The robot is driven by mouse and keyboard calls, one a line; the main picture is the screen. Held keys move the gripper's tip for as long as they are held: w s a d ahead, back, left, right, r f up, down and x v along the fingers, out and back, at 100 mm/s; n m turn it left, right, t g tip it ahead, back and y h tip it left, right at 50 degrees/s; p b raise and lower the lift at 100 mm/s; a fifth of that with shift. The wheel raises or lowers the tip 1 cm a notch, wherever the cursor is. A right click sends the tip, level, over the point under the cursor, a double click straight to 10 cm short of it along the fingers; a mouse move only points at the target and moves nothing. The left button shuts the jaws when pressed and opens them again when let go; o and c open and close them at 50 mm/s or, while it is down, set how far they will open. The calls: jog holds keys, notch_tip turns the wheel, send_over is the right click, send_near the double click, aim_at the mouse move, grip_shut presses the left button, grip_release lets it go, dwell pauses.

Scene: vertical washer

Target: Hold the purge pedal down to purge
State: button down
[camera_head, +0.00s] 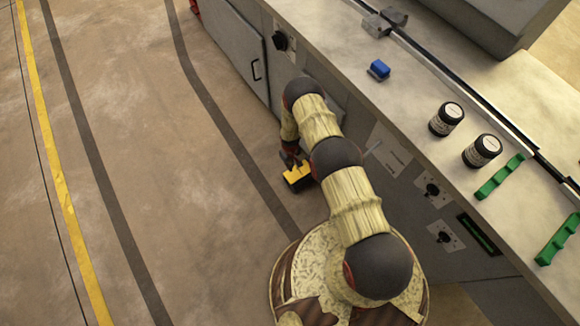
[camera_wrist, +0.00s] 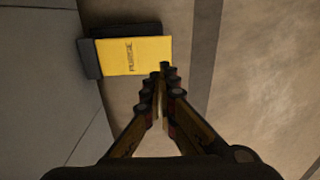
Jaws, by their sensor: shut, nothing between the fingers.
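The purge pedal is a yellow plate marked "PURGE" with dark edging, low at the foot of the grey machine. In the wrist view the pedal (camera_wrist: 133,56) is at upper left of centre, and the closed fingertips of my gripper (camera_wrist: 164,68) are over or by its right edge. I cannot tell whether they touch it. In the head view the yellow pedal (camera_head: 298,178) shows beside my arm, with my gripper (camera_head: 291,158) partly hidden near it. My gripper is shut and holds nothing.
The grey machine front (camera_head: 395,190) with knobs stands right of my arm. The floor (camera_head: 150,190) at left is clear, with a yellow line (camera_head: 60,190).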

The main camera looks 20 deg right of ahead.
aim_at(290, 177)
notch_tip(290, 177, down, 10)
jog(key=b, duration=0.4)
jog(key=shift+f, duration=0.25)
jog(key=shift+s, duration=0.15)
